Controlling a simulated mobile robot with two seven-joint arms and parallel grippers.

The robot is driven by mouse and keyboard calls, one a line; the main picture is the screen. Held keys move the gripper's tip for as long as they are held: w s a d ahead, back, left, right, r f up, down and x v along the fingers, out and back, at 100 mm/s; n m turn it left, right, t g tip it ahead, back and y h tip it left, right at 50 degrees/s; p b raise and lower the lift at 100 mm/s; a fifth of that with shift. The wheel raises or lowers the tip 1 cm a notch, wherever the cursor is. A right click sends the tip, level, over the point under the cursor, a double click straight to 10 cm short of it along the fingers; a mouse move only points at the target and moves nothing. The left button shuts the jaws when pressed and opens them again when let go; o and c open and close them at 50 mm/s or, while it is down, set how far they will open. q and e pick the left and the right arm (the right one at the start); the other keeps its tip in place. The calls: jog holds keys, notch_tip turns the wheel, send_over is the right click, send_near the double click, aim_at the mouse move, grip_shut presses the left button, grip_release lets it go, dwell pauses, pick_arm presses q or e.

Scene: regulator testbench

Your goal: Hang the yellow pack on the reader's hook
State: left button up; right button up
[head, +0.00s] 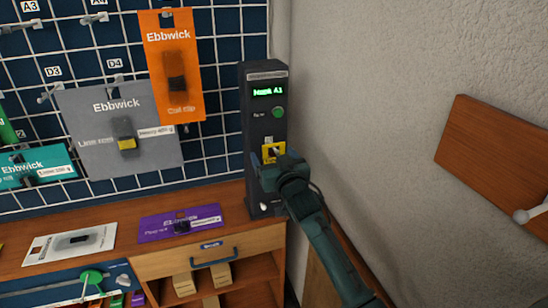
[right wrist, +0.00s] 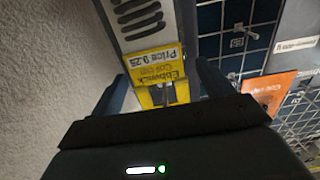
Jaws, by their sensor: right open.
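The yellow pack (head: 273,150) is at the front face of the dark upright reader (head: 264,95), below its green button. In the right wrist view the yellow pack (right wrist: 152,66) shows upside down with a white price label, against the reader's grey face (right wrist: 137,14). My right gripper (head: 277,160) is at the pack. In the right wrist view my right gripper (right wrist: 162,74) is open, one finger each side of the pack with gaps between. My left gripper is not in view.
A wire grid wall holds an orange pack (head: 174,65), a grey pack (head: 92,110) and a teal pack (head: 50,165). A purple pack (head: 160,229) and a white pack (head: 55,246) lie on the wooden bench (head: 125,252). A plaster wall (head: 370,100) stands close on the right.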

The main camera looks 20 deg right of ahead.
jog(key=s, duration=1.3)
pick_arm(q)
jog(key=p, duration=0.1)
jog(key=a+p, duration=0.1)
jog(key=p, duration=0.1)
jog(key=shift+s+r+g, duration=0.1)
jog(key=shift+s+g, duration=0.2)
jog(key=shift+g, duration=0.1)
pick_arm(e)
jog(key=s+a+f+n+g+y, duration=0.1)
jog(key=s+a+f+g, duration=0.1)
jog(key=s+f, duration=0.8)
jog(key=s+a+f+n+g+y, duration=0.1)
jog(key=s+f+g, duration=0.4)
jog(key=s+f, duration=0.5)
jog(key=s+a, duration=0.1)
jog(key=s, duration=0.2)
jog(key=shift+s+a+f+n+y, duration=0.2)
jog(key=shift+s+f+n+y, duration=0.1)
jog(key=shift+f+y, duration=0.1)
